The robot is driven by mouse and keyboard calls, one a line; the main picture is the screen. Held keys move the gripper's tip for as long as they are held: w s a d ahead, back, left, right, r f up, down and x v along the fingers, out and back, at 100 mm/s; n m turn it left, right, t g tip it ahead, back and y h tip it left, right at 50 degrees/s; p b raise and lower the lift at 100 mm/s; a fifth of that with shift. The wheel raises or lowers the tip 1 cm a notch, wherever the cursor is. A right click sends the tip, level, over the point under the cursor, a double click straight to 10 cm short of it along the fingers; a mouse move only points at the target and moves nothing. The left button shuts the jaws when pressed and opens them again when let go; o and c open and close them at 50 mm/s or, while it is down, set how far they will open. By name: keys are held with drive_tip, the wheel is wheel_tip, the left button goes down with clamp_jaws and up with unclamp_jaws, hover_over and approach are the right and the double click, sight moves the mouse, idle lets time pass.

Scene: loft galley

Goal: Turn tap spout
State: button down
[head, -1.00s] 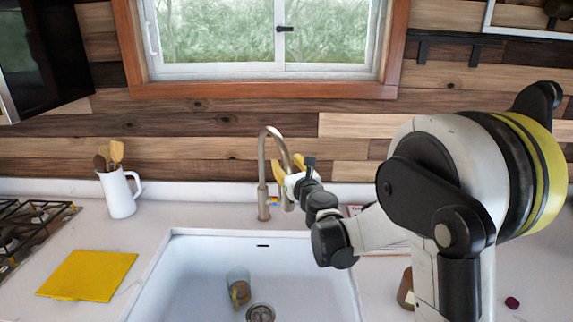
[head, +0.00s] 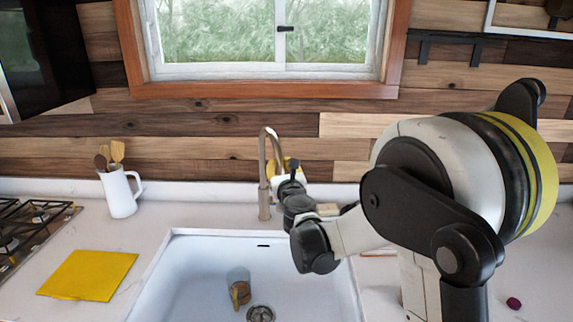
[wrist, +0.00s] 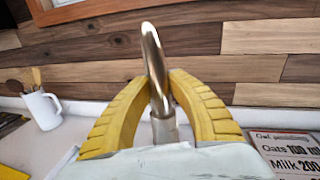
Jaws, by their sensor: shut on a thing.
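The tap has a curved metal spout that rises behind the sink in the head view (head: 263,165). In the wrist view the spout (wrist: 153,60) stands between the two yellow fingers of my gripper (wrist: 160,85). The fingers are shut on the spout, one on each side. In the head view my gripper (head: 276,168) is at the tap's right side, and my own wrist partly hides it.
A white jug of utensils (head: 119,194) and a yellow cloth (head: 88,274) are on the left. A printed sign (wrist: 288,152) stands at the right.

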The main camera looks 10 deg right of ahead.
drive_tip(key=w+a+m+g+h, duration=0.3)
drive_tip(key=a+m+h, duration=0.4)
drive_tip(key=a, duration=0.8)
drive_tip(key=shift+w+h+b, duration=0.45)
drive_tip(key=shift+w+h, duration=0.15)
drive_tip(key=shift+h, duration=0.6)
drive_tip(key=c, duration=1.2)
unclamp_jaws()
drive_tip(key=shift+c, duration=0.2)
drive_tip(key=v, duration=1.2)
